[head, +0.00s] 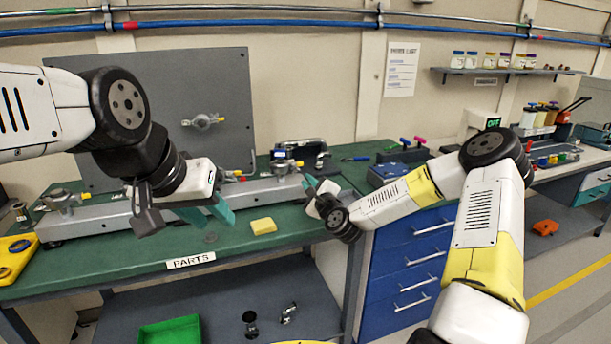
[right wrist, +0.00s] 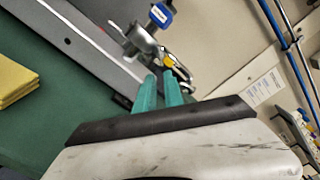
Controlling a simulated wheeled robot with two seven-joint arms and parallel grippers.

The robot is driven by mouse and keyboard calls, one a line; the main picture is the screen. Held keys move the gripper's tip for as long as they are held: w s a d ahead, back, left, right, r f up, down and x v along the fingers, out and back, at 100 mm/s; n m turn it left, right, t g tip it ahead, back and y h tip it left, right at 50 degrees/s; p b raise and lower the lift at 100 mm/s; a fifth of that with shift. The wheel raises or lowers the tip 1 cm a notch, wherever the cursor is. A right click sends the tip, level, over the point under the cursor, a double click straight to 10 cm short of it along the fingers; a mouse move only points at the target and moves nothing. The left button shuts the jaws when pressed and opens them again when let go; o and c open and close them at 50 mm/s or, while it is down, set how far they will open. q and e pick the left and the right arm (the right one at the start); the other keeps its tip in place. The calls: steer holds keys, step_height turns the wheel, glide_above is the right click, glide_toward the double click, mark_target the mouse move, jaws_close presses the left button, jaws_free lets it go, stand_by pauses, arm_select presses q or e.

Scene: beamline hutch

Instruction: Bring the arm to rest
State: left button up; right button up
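My left gripper (head: 212,214) hangs over the left part of the green bench, in front of the grey rail fixture. Its teal fingers are apart, with nothing seen between them. My right gripper (head: 309,186) is over the bench's right end, near the blue drawer cabinet. In the right wrist view its teal fingers (right wrist: 160,92) lie close together with nothing held between them. They point toward a metal clamp piece with a blue knob (right wrist: 161,15). My right arm (head: 405,197) reaches left across the front of the drawers, its elbow bent.
The green bench (head: 100,272) carries a long rail fixture (head: 115,219), a yellow block (head: 263,226), and a yellow tray (head: 17,257) at far left. A grey upright panel (head: 222,95) stands behind. Blue drawers (head: 415,262) stand right of the bench. A green bin (head: 170,332) sits below.

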steer(key=s+d+r+n+g+h, duration=0.1)
steer(key=s+d+r+n+g, duration=0.2)
steer(key=s, duration=1)
steer(key=s+d+r+n+g+h, duration=0.1)
steer(key=s+d+r+n+g, duration=0.3)
steer(key=s+r+n, duration=0.3)
steer(key=s+d+r+n+g+h, duration=0.1)
steer(key=s+d+r+n+g, duration=0.2)
steer(key=s+n, duration=0.8)
steer(key=s+r, duration=0.2)
steer(key=s, duration=0.7)
steer(key=shift+s+d+r+n+g+h, duration=0.3)
steer(key=shift+s+d+r+n, duration=0.05)
steer(key=shift+s+n, duration=0.05)
